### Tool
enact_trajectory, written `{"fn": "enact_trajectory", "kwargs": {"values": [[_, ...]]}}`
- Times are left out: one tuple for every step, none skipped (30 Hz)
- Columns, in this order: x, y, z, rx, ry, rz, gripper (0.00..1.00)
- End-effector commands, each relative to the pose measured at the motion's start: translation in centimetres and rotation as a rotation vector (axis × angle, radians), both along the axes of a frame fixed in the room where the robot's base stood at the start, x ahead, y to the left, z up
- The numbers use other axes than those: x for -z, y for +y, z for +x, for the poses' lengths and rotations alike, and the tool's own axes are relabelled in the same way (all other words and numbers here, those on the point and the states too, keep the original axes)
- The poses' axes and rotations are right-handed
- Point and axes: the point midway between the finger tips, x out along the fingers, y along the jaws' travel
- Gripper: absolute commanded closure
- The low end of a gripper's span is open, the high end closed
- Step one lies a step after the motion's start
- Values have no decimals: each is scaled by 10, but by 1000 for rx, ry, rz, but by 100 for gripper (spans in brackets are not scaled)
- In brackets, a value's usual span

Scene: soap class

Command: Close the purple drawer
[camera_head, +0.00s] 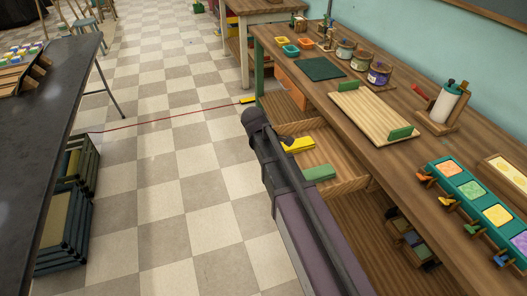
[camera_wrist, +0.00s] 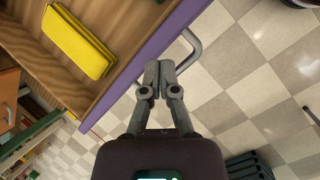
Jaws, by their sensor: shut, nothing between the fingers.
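The purple drawer stands open. In the wrist view its purple front (camera_wrist: 160,42) runs diagonally, with a grey bar handle (camera_wrist: 190,47) on its outer side. A yellow block-like item (camera_wrist: 78,42) lies inside the wooden drawer. In the head view the open drawer (camera_head: 325,152) extends from under the workbench, holding the yellow item and a green one (camera_head: 318,173). My arm hides its front there, and my gripper cannot be made out.
The long wooden workbench (camera_head: 410,160) carries paint jars, a wooden tray (camera_head: 375,115), a paper roll and a teal paint holder. A dark table (camera_head: 40,120) stands left, with crates (camera_head: 70,210) beneath. Checkered floor (camera_head: 170,170) between them is mostly clear, crossed by a thin red line.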

Motion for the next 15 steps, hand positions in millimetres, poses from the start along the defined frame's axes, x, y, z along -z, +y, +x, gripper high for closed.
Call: {"fn": "enact_trajectory", "kwargs": {"values": [[5, 19, 18, -83, 23, -39, 100], [6, 27, 24, -132, 38, -64, 100], [6, 39, 32, -195, 59, -98, 100], [6, 48, 38, -243, 75, -122, 100], [7, 57, 43, -290, 93, -148, 100], [7, 70, 50, -350, 115, -181, 100], [6, 78, 56, -394, 131, -207, 100], [6, 88, 60, -435, 147, -230, 100], [6, 99, 65, -484, 169, -261, 100], [5, 107, 69, -520, 184, -283, 100], [5, 114, 72, -552, 199, -303, 100], [4, 123, 75, -589, 217, -326, 100], [3, 129, 77, -614, 228, -342, 100], [3, 134, 79, -635, 239, -357, 100], [2, 140, 81, -659, 252, -372, 100]]}}
